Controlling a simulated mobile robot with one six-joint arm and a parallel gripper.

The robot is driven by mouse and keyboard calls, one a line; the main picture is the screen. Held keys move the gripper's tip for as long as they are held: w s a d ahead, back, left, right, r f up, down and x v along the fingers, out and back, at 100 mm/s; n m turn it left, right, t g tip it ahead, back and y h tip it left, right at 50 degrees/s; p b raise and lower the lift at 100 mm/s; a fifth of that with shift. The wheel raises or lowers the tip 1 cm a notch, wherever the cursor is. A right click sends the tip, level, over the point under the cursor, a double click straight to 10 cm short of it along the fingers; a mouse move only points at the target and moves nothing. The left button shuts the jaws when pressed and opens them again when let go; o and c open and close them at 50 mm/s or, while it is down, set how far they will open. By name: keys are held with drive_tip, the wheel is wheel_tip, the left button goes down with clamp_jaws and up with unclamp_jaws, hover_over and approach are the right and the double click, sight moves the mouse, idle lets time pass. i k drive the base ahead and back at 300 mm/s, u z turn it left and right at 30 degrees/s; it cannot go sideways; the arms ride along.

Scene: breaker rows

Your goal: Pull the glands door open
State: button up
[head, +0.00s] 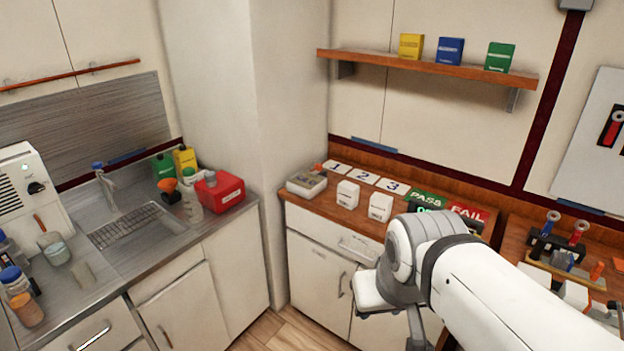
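No label reading "glands" can be made out on any door, so I cannot tell which one is the glands door. Under the wooden counter, a white cabinet door (315,272) with a curved handle (341,285) looks shut. Under the steel sink counter, a white door (182,312) with an upright handle (165,336) also looks shut. My arm comes in from the lower right and bends down in front of the wooden counter.
The wooden counter (325,205) holds white boxes, numbered cards and PASS and FAIL signs. The steel counter (235,212) holds a red box (220,190) and bottles. A wooden shelf (430,68) carries three small boxes. Some floor (285,332) is clear between the cabinets.

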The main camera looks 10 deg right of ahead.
sight(320, 276)
drive_tip(key=z, duration=0.05)
drive_tip(key=i, duration=1.3)
drive_tip(key=u, duration=0.1)
